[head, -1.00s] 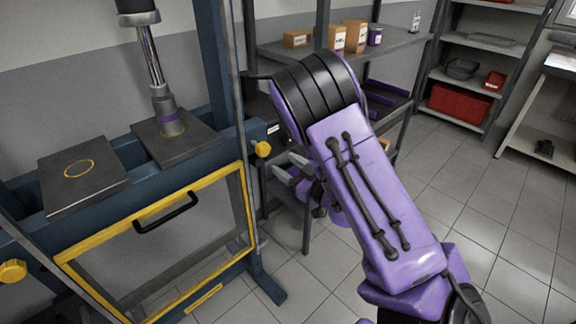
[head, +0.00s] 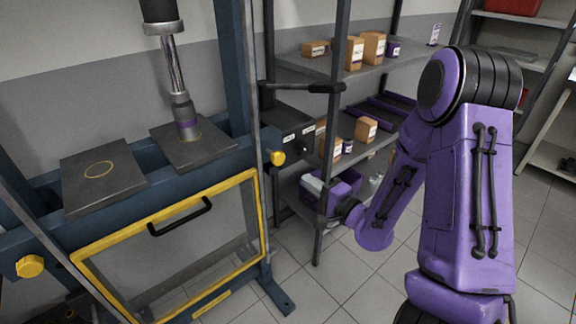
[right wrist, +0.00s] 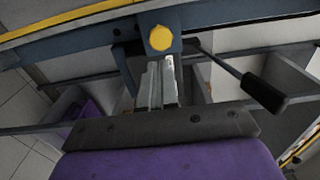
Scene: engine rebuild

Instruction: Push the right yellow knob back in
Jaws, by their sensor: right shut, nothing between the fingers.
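The right yellow knob (head: 277,158) sits at the right end of the press's blue crossbeam, beside the upright. In the right wrist view the yellow knob (right wrist: 160,39) is straight ahead of the fingertips. My right gripper (head: 311,184) is to the right of the knob and a little lower in the head view, apart from it. In the right wrist view my right gripper (right wrist: 160,66) is shut and empty, its tips just below the knob in the picture; I cannot tell the exact gap. The left yellow knob (head: 29,266) is at the beam's other end. My left gripper is not in view.
A black-handled lever (head: 325,87) juts out from the press above the right knob; it also shows in the right wrist view (right wrist: 264,92). A shelf (head: 383,144) with boxes stands behind my right gripper. The yellow-framed guard (head: 260,222) covers the press front.

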